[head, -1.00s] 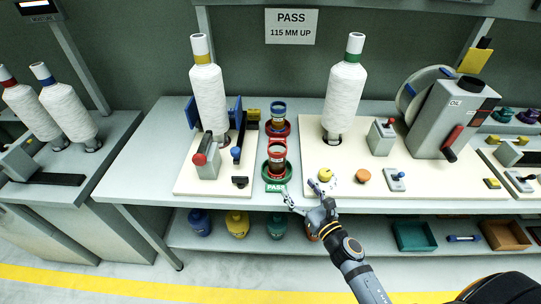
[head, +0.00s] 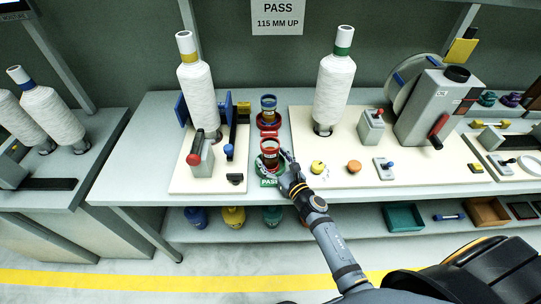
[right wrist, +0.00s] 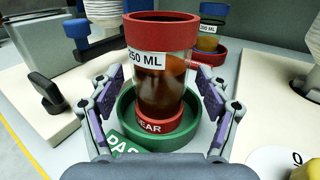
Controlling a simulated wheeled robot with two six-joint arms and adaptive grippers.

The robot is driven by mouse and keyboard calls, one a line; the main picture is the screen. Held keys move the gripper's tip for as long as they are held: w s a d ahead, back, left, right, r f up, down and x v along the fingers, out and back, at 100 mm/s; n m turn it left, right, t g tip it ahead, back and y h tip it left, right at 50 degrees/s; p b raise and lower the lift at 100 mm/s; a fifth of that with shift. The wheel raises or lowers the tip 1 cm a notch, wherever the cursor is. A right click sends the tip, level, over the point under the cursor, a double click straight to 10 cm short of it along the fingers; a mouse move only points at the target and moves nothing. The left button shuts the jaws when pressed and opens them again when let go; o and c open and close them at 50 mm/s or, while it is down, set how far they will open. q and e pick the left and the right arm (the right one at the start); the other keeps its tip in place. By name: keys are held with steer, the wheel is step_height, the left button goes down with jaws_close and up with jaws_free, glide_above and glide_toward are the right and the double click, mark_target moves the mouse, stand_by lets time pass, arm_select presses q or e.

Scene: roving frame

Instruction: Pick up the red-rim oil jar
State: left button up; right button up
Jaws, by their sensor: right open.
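The red-rim oil jar (head: 270,150) stands upright in a green dish marked PASS (head: 268,181) on the bench. In the right wrist view the jar (right wrist: 163,75) has a red rim, a 250 ML label, dark brown oil and a red base. The green dish (right wrist: 122,122) lies under it. My right gripper (head: 284,164) is at the jar's near right side in the head view. In the right wrist view its open fingers (right wrist: 160,100) stand on both sides of the jar, with gaps visible on each side. My left gripper is not in view.
Behind the jar, a blue-rim jar (head: 268,108) stands in a red dish (head: 268,129). Boards with white yarn cones (head: 203,90) and levers flank the jar. A yellow knob (head: 318,167) sits to the right. A lower shelf holds colored jars (head: 234,217) and bins.

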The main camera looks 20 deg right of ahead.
steer(key=shift+x, duration=1.2)
steer(key=shift+s+d, duration=0.1)
steer(key=shift+s, duration=0.1)
steer(key=c, duration=1.5)
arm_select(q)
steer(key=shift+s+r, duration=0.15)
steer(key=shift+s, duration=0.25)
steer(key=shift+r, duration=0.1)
arm_select(e)
steer(key=shift+r, duration=0.1)
